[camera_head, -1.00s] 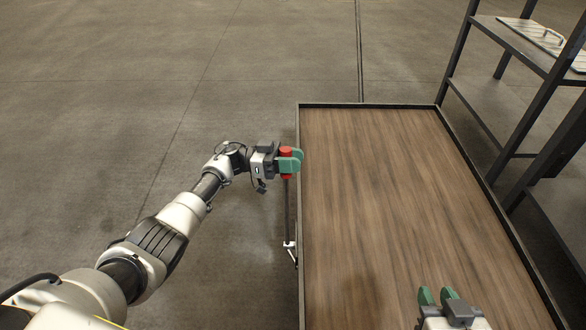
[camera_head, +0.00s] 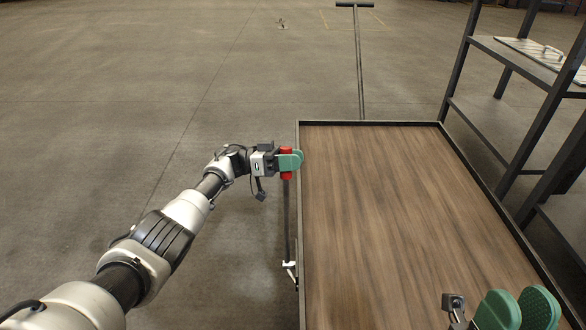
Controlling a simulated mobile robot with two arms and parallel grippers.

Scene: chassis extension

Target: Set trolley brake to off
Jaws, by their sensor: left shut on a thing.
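The trolley (camera_head: 390,190) has a brown wooden deck with a dark rim and fills the centre and lower right. Its brake lever (camera_head: 287,225) is a dark rod along the left edge, with a white bracket at its lower end and a red grip at the top. My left gripper (camera_head: 289,161) is shut around the red grip, and its green fingers partly cover it. My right gripper (camera_head: 518,311) is over the trolley deck at the bottom right, its two green fingers apart with nothing seen between them.
A dark metal shelf rack (camera_head: 500,90) stands along the trolley's right side, with a light handled panel (camera_head: 545,55) on its upper shelf. A long T-shaped handle (camera_head: 358,60) extends from the trolley's far end. The concrete floor on the left is clear.

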